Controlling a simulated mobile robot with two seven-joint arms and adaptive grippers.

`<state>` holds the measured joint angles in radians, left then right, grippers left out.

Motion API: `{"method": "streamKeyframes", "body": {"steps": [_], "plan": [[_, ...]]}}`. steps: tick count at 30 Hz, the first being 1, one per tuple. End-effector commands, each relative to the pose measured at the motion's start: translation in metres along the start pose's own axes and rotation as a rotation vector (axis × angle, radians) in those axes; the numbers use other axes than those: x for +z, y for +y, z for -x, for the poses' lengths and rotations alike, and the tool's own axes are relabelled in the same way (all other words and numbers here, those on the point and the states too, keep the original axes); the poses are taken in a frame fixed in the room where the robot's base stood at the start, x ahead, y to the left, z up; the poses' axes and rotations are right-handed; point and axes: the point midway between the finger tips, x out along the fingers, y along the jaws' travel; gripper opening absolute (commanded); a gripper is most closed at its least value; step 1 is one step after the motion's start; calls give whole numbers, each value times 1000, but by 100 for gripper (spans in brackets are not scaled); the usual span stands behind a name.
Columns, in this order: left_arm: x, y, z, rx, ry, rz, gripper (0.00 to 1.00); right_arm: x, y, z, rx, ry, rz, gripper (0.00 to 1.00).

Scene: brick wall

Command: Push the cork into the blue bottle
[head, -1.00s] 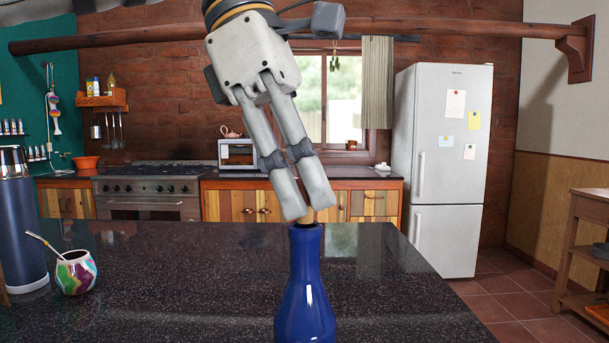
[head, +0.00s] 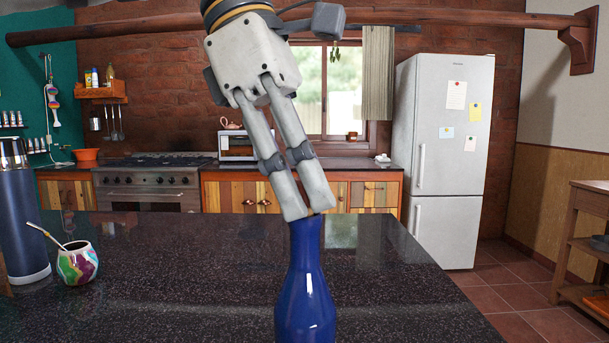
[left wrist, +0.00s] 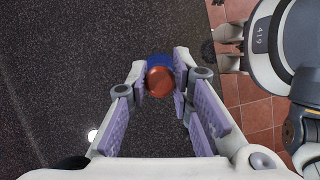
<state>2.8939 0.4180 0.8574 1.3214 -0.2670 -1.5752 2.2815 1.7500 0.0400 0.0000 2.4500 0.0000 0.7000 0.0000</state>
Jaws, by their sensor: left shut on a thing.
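The blue bottle (head: 305,300) stands upright on the dark counter, low in the middle of the head view. My left gripper (head: 307,216) points down from above, its fingertips at the bottle's mouth and overlapping the rim in the picture. It is shut on the cork (left wrist: 160,81), a copper-brown disc between the fingers in the left wrist view. The bottle's blue rim (left wrist: 160,60) shows just behind the cork there. In the head view the fingertips hide the cork, so its depth in the neck cannot be told. Pale finger-like parts at the wrist view's right may be my right gripper (left wrist: 229,48).
The dark speckled counter (head: 180,290) is clear around the bottle. A colourful cup with a straw (head: 77,264) and a tall blue flask (head: 22,225) stand at the left. A stove, cabinets and a fridge (head: 445,160) are beyond the counter.

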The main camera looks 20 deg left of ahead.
Motion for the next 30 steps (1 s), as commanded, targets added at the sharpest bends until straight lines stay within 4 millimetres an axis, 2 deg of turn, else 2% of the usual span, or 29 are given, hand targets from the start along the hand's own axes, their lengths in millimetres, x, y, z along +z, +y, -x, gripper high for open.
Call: {"method": "streamKeyframes", "body": {"steps": [14,15,18,26,30], "plan": [[-2,0,-4,-5,4,1,10,0,0,0,0,-2,0,31],[-2,1,-5,-5,4,1,25,0,0,-1,0,-2,0,31],[-2,1,-5,-6,4,1,44,1,0,-1,0,-2,0,31],[-1,0,-3,-2,2,0,44,0,0,0,0,-1,0,31],[-1,1,14,2,2,2,44,0,0,0,0,0,0,31]]}}
